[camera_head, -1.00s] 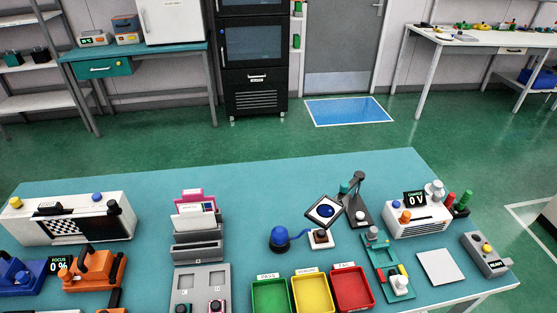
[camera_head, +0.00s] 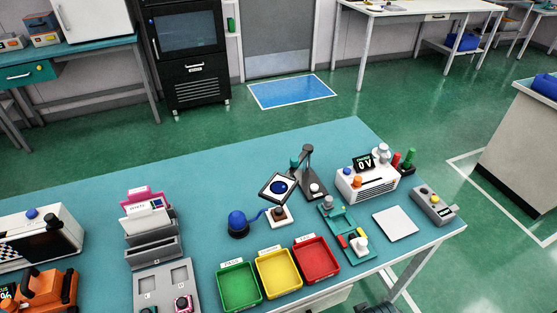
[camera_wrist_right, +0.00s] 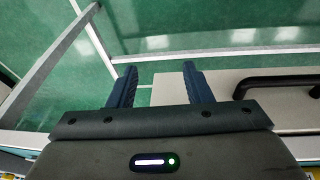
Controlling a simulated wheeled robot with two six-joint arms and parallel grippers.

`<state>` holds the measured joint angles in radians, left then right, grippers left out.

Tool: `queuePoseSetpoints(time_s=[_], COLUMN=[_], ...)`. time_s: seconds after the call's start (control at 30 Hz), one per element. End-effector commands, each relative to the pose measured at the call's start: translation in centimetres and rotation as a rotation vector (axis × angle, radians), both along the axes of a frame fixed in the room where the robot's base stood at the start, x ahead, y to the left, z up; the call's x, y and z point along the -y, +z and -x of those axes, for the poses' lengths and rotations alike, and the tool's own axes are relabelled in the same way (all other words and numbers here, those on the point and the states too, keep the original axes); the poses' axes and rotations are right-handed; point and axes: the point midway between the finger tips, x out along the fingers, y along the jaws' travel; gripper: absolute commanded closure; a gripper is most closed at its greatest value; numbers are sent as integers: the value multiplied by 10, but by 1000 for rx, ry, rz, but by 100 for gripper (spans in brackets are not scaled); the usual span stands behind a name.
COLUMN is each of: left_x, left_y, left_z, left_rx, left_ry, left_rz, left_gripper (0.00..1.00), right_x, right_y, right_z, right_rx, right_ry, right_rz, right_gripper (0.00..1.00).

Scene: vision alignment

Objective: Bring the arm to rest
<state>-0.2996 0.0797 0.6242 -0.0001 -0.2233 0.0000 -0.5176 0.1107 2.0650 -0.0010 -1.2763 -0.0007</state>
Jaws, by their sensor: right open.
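My right gripper (camera_wrist_right: 160,86) shows in the right wrist view with its two dark blue fingers apart and nothing between them. Beyond the fingers is a pale drawer front (camera_wrist_right: 220,92) with a black handle (camera_wrist_right: 285,82), and green floor. In the head view a small dark shape at the bottom edge, in front of the table, may be part of my right arm; it is too cut off to tell. My left gripper is not in view.
The teal table (camera_head: 240,165) holds green (camera_head: 238,286), yellow (camera_head: 278,272) and red (camera_head: 316,259) trays, a magnifier stand (camera_head: 309,180), a white charger box (camera_head: 366,184) and a grey button box (camera_head: 434,206). Its back middle is bare. Green floor lies open behind and to the right.

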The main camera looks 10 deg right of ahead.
Motion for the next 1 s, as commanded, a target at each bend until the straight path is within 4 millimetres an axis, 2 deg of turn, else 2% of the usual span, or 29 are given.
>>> queuePoseSetpoints(time_s=[0.03, 0.13, 0.2, 0.27, 0.4, 0.47, 0.6, 0.7, 0.8, 0.9, 1.0], left_x=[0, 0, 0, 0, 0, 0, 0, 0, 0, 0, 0], left_y=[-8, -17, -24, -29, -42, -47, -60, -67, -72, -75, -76], left_z=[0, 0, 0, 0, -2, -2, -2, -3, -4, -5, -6], left_rx=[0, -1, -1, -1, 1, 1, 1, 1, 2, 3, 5], left_ry=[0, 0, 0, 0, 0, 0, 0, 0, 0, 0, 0], left_rz=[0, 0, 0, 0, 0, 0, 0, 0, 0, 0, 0], left_gripper=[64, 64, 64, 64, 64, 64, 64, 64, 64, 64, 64], right_x=[2, 7, 11, 14, 20, 22, 25, 27, 27, 27, 28], right_y=[-32, -94, -138, -175, -256, -287, -353, -389, -412, -426, -431], right_z=[1, 5, 12, 21, 52, 68, 113, 146, 175, 195, 205], right_rx=[-15, -34, -47, -59, -86, -98, -125, -143, -156, -162, -165], right_ry=[-3, -10, -14, -17, -25, -28, -35, -40, -43, -45, -46], right_rz=[-1, -2, -2, -3, -5, -6, -9, -11, -12, -14, -15], right_gripper=[55, 55, 55, 55, 55, 55, 55, 55, 55, 55, 55])
